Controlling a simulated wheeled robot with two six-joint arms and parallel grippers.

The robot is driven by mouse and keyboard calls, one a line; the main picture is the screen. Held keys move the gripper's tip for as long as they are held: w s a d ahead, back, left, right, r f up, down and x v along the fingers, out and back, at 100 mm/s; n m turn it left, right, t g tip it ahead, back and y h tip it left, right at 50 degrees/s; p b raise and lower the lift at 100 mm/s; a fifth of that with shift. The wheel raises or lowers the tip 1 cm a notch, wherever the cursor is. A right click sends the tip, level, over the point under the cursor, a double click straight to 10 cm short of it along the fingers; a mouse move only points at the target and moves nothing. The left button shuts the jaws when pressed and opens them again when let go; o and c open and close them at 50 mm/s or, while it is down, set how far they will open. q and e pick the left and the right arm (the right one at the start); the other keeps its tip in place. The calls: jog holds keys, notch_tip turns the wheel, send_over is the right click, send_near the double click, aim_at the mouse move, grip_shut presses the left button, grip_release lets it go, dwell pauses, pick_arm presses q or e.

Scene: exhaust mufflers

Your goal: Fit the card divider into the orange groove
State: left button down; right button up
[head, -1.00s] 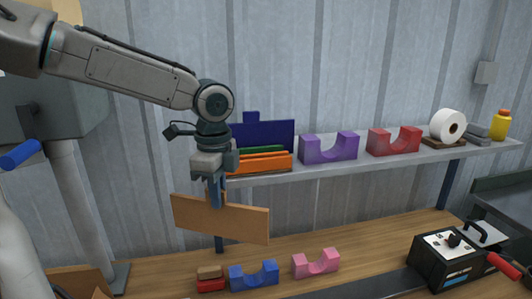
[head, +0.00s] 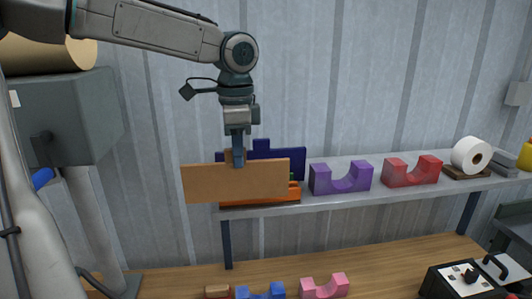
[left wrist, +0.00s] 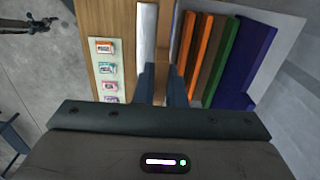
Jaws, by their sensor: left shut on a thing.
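My left gripper (head: 238,160) is shut on the top edge of the card divider (head: 235,182), a flat tan board held upright, long side level. In the head view the board is at shelf height and hides most of the orange groove piece (head: 290,194). In the left wrist view the fingers (left wrist: 160,86) grip the divider (left wrist: 166,45), seen edge-on as a tan strip. There the orange strips (left wrist: 203,55) lie to its right, with the divider beside them, not between them. My right gripper is not in view.
Green (left wrist: 222,60) and dark blue (left wrist: 248,62) pieces stand beyond the orange strips. The shelf (head: 410,187) also holds a purple cradle (head: 341,178), a red cradle (head: 412,170) and a white roll (head: 471,155). A pink cradle (head: 325,286) sits on the bench below.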

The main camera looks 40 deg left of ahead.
pick_arm(q)
jog(key=w+f, duration=0.1)
jog(key=w, duration=0.2)
jog(key=w+f+p, duration=0.1)
jog(key=w+f, duration=0.1)
jog(key=w, duration=0.1)
jog(key=w+f, duration=0.1)
jog(key=w, duration=0.2)
jog(key=shift+a+f, duration=0.2)
jog(key=shift+a, duration=0.15)
jog(key=c, duration=1.5)
grip_release()
jog(key=shift+s+f, duration=0.1)
jog(key=shift+f, duration=0.05)
